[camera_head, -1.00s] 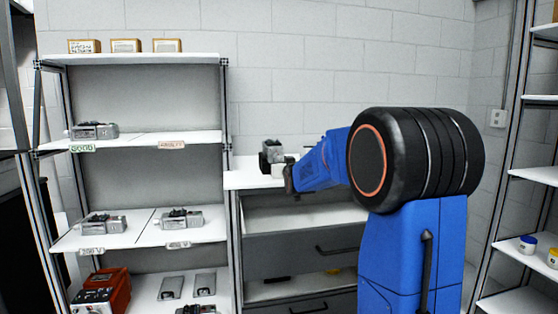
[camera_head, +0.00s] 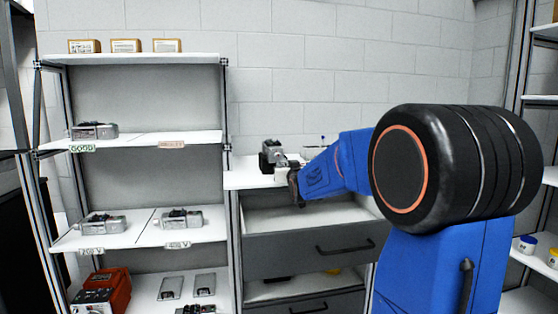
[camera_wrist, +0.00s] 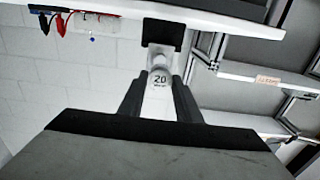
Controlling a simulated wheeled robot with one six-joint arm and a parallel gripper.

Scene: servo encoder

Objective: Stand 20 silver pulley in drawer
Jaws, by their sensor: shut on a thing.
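My gripper (camera_wrist: 158,100) is shut on a small silver round thing marked 20, the silver pulley (camera_wrist: 159,78), in the wrist view. In the head view my gripper (camera_head: 294,184) is at the front edge of the white counter, above the open upper drawer (camera_head: 312,252); the pulley cannot be made out there. The drawer's pale inside shows behind its grey front, partly covered by my arm.
A dark and silver device (camera_head: 270,157) stands on the counter (camera_head: 245,180) just behind my gripper. A lower drawer (camera_head: 305,302) is also open. A shelf rack (camera_head: 140,142) with several grey units stands at left. Red and black clips (camera_wrist: 60,22) show in the wrist view.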

